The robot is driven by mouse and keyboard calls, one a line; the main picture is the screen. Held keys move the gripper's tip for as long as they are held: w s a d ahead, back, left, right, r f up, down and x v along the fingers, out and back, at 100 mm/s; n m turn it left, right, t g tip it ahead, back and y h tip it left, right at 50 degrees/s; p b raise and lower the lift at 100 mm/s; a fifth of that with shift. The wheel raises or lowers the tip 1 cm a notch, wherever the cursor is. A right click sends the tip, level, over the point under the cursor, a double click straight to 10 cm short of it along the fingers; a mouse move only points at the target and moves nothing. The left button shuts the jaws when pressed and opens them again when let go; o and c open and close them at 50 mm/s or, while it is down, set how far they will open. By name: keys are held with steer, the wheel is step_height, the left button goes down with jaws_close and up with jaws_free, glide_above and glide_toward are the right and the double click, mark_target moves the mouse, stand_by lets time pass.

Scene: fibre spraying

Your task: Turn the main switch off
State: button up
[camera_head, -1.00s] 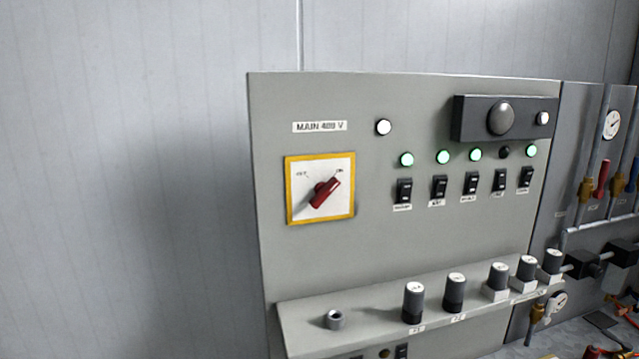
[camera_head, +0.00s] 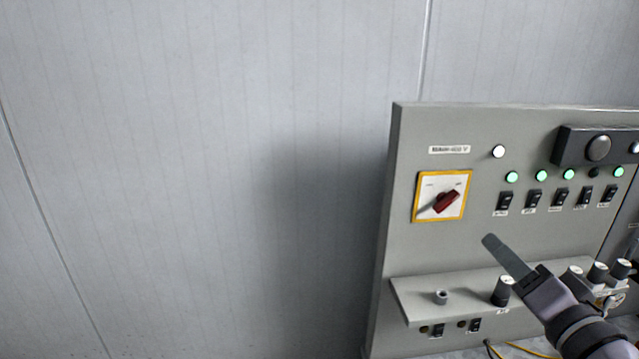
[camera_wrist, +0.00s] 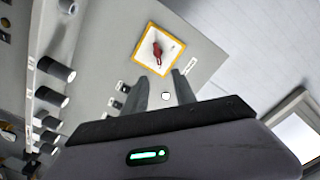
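The main switch is a red rotary handle (camera_head: 446,202) on a white plate with a yellow frame (camera_head: 417,198), under the label "MAIN 400 V" (camera_head: 449,150). The handle points to the upper right, towards the ON mark. My gripper (camera_head: 489,240) is in front of the panel, below and right of the switch in the head view. In the wrist view my gripper (camera_wrist: 161,77) has its two fingers apart with nothing between them. The red handle (camera_wrist: 157,53) shows beyond the fingertips, apart from them.
The grey panel (camera_head: 420,250) carries a white lamp (camera_head: 498,151), several green lamps (camera_head: 512,177) and black rocker switches (camera_head: 504,202). A shelf with knobs (camera_head: 503,290) juts out below the switch. The wall (camera_head: 200,150) left of the panel is clear.

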mark_target(451, 202)
steer(key=w, duration=1.6)
steer(key=shift+w+f, duration=0.15)
steer(key=shift+w, duration=0.1)
steer(key=shift+w+a, duration=0.1)
steer(key=shift+w, duration=0.1)
jaws_close()
